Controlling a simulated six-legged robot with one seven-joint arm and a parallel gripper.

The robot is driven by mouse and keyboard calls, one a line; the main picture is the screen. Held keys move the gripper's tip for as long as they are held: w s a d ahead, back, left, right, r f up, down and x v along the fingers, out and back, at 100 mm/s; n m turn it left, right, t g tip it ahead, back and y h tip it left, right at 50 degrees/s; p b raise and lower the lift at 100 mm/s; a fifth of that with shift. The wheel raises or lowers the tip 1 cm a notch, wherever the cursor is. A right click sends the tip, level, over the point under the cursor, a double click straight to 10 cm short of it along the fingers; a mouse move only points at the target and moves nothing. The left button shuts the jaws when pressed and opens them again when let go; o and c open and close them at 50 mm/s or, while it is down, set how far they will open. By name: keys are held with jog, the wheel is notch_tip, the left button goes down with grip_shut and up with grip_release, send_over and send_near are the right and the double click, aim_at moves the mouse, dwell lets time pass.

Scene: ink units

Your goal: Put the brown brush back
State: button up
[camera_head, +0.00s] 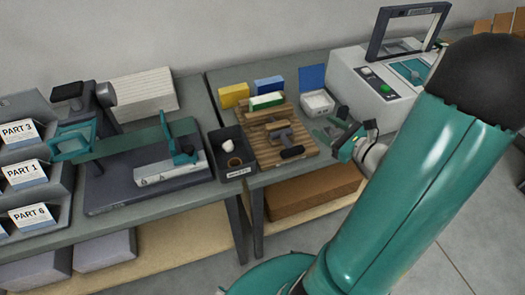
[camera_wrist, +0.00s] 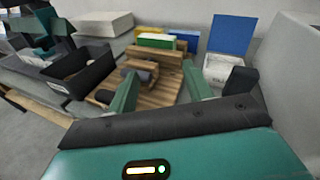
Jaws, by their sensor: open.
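A slatted wooden board (camera_head: 262,155) lies on the right-hand table; it also shows in the wrist view (camera_wrist: 165,95). On it are small brown and dark pieces, including a dark rounded piece (camera_head: 292,152) near its front edge. I cannot tell for sure which piece is the brown brush. In the wrist view a brown block with a dark part (camera_wrist: 140,74) stands between and beyond my fingers. My gripper (camera_head: 342,135) is at the right side of the board. It is open, with two green fingers apart and nothing between their tips in the wrist view (camera_wrist: 161,78).
A dark bin (camera_head: 236,170) with a white and a brown item stands left of the board. Yellow (camera_head: 234,96), blue (camera_head: 268,86) and green-white (camera_head: 267,101) blocks stand behind it. An open blue-lidded box (camera_head: 312,78) and a large machine (camera_head: 378,75) are at right.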

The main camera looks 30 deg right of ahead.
jog(key=a+r+n+g+y, duration=0.1)
jog(key=a+n, duration=0.1)
jog(key=a, duration=0.2)
jog(key=w+a+r+n+g+y, duration=0.1)
jog(key=a+n+g+y, duration=0.1)
jog(key=a+n, duration=0.1)
jog(key=a+r+n+g+y, duration=0.1)
jog(key=a+n+g, duration=0.1)
jog(key=a, duration=0.3)
jog(key=shift+w+a+n+y, duration=0.2)
jog(key=shift+a+n+y, duration=0.15)
jog(key=shift+n, duration=0.25)
jog(key=s+a+r+n+g, duration=0.2)
jog(key=s+a+n+g, duration=0.2)
jog(key=a+n+g, duration=0.45)
jog(key=s+a+r+n+t+h, duration=0.2)
jog(key=s+a+r+n+h, duration=0.4)
jog(key=n, duration=0.8)
jog(key=r+h, duration=0.1)
jog(key=h, duration=0.1)
jog(key=shift+s+r+t+h, duration=0.3)
jog(key=shift+r+t+h, duration=0.05)
jog(key=shift+r, duration=0.05)
